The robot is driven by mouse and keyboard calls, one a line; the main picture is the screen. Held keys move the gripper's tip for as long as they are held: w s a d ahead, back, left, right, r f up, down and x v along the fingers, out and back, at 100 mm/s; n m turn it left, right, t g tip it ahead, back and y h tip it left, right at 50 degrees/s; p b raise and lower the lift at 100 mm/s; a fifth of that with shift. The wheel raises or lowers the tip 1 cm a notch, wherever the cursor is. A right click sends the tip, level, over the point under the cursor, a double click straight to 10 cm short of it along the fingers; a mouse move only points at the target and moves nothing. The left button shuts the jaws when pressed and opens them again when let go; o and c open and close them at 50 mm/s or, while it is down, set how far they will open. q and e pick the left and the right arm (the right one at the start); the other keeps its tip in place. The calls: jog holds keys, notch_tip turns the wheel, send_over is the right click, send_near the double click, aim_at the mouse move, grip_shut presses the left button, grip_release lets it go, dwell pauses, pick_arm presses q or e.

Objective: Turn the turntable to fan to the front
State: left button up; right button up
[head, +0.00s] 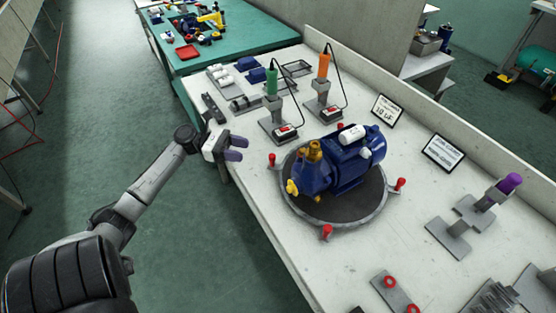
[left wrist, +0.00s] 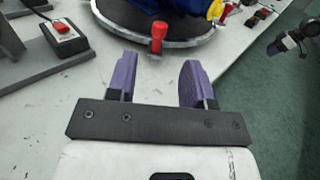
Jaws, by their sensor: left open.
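The round dark turntable (head: 349,206) with a grey rim stands on the white bench. Red-topped pegs stand around its rim; one red peg (head: 272,160) is at its left, another (head: 326,232) at the near side and another (head: 400,184) at the right. A blue pump (head: 340,165) with brass and yellow fittings sits on the turntable, its yellow fitting toward the near left. My left gripper (head: 240,148) is open and empty, left of the turntable near the bench edge. In the left wrist view its purple fingers (left wrist: 158,82) point toward a red peg (left wrist: 158,35), apart from it.
A green-handled tool (head: 271,85) and an orange-handled tool (head: 323,65) stand on holders behind the turntable, with red-button boxes. Two signs (head: 443,153) lean at the back. A purple-handled tool (head: 509,184) stands at the right. The floor left of the bench is clear.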

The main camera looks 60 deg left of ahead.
aim_at(278, 167)
pick_arm(q)
jog(key=b+x, duration=0.2)
jog(key=x, duration=1)
jog(key=shift+d+b, duration=0.1)
jog(key=shift+b, duration=0.3)
grip_shut()
